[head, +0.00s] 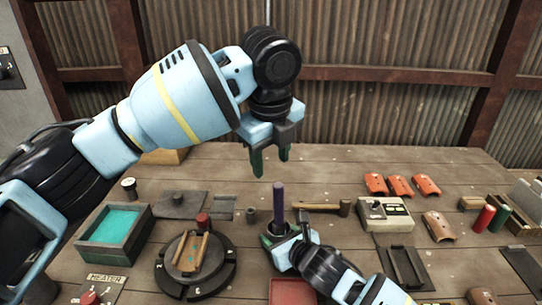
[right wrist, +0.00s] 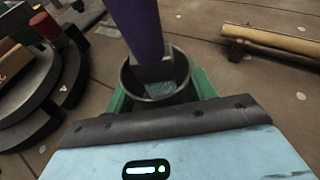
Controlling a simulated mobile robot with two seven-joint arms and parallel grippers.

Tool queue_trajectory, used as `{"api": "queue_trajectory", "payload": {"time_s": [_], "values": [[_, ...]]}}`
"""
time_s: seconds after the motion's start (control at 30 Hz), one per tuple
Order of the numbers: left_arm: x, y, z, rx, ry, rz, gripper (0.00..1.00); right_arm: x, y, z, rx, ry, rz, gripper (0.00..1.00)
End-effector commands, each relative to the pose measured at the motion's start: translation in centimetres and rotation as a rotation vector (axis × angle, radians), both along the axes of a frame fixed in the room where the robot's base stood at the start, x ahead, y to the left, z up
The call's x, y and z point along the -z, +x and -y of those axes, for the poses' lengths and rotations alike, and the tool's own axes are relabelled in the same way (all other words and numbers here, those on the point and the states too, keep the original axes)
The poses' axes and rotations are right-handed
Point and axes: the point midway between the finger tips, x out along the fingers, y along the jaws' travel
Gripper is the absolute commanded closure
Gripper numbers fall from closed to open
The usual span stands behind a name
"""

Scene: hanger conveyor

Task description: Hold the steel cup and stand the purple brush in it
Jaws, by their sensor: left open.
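The steel cup (head: 287,227) stands upright near the middle of the bench, and its dark rim also shows in the right wrist view (right wrist: 125,80). My right gripper (head: 272,238) is shut on the cup, with its green fingers on both sides. The purple brush (head: 279,200) stands nearly upright in the cup. In the right wrist view the brush (right wrist: 137,22) comes down from the top, and its lower end is inside the cup. My left gripper (head: 271,165) is open and empty, just above the top of the brush and apart from it.
A round dark fixture (head: 168,276) with wooden pieces and a teal-filled tray (head: 93,238) lie to the left. A hammer (head: 318,207) lies behind the cup to the right. A red tray (head: 291,290) is in front, and a control box (head: 385,212) stands right.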

Motion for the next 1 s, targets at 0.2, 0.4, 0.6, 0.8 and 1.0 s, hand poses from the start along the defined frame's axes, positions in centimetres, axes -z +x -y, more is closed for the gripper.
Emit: {"api": "queue_trajectory", "payload": {"time_s": [0.2,0.4,0.6,0.8,1.0], "values": [[0.0,0.0,0.0,0.000,0.000,0.000,0.53,0.0,0.0,0.0,0.000,0.000,0.000,0.25],[0.0,0.0,0.0,0.000,0.000,0.000,0.53,0.0,0.0,0.0,0.000,0.000,0.000,0.25],[0.0,0.0,0.0,0.000,0.000,0.000,0.53,-0.4,-0.9,0.6,-0.001,-0.001,0.002,0.25],[0.0,0.0,0.0,0.000,0.000,0.000,0.53,-1.5,-3.1,2.0,-0.001,-0.002,0.002,0.25],[0.0,0.0,0.0,0.000,0.000,0.000,0.53,-2.7,-5.7,3.5,-0.002,-0.001,0.002,0.25]]}}
